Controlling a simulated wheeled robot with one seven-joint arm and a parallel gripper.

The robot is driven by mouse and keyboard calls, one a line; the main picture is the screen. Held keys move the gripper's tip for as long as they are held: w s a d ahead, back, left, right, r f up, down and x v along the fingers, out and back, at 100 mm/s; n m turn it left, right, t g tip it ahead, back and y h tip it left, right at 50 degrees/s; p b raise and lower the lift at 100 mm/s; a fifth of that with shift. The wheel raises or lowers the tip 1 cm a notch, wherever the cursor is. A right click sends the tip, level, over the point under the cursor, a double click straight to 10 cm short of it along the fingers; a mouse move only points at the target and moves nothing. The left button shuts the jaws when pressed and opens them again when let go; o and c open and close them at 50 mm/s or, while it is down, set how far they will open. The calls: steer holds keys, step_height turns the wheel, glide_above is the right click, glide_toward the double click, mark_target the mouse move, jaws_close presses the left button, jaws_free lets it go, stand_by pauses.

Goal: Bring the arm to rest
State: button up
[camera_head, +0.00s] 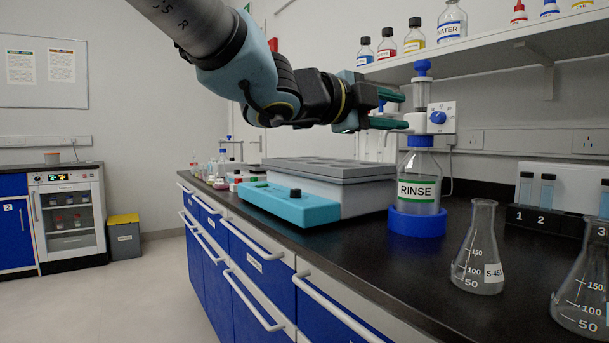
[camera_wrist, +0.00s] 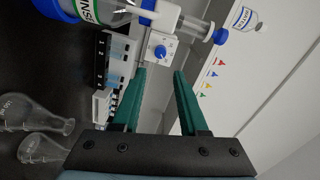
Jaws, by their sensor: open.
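My arm reaches in from the top of the head view, and my gripper (camera_head: 392,108) is above the bench near the rinse bottle. In the wrist view its two green fingers (camera_wrist: 160,78) are apart with nothing held between them. The rinse bottle (camera_head: 418,190) stands in a blue base on the bench, with a blue-topped dispenser (camera_head: 422,90) above it. The gripper is beside the dispenser in the head view; I cannot tell whether they touch.
A grey and teal bath (camera_head: 290,202) sits left of the bottle. Flasks (camera_head: 479,250) and a numbered tube rack (camera_head: 530,217) stand on the right. A shelf (camera_head: 480,50) with bottles hangs above. The floor (camera_head: 140,285) at left is clear.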

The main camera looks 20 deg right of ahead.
steer(key=w+a+f+n+t+y, duration=0.5)
steer(key=w+a+f+n, duration=0.25)
steer(key=w, duration=0.45)
steer(key=w+a+f+n+y, duration=0.35)
steer(key=a+f+n, duration=0.25)
steer(key=a+f, duration=0.2)
steer(key=w+a+f+n+y, duration=0.3)
steer(key=a+f+n+y, duration=0.15)
steer(key=a+f, duration=0.3)
steer(key=s+a+f+n+g+y, duration=0.2)
steer(key=s+a+f+n+g, duration=0.2)
steer(key=s+a+f+n, duration=0.3)
steer(key=s+a+f+n+g+y, duration=0.25)
steer(key=s+a+f+n, duration=0.2)
steer(key=a+f, duration=0.4)
step_height(320, 180, up, 23)
steer(key=g+p, duration=0.1)
steer(key=p, duration=2.2)
steer(key=shift+s+d+h+p, duration=0.2)
steer(key=shift+d+h+p, duration=0.05)
steer(key=shift+h+p, duration=0.1)
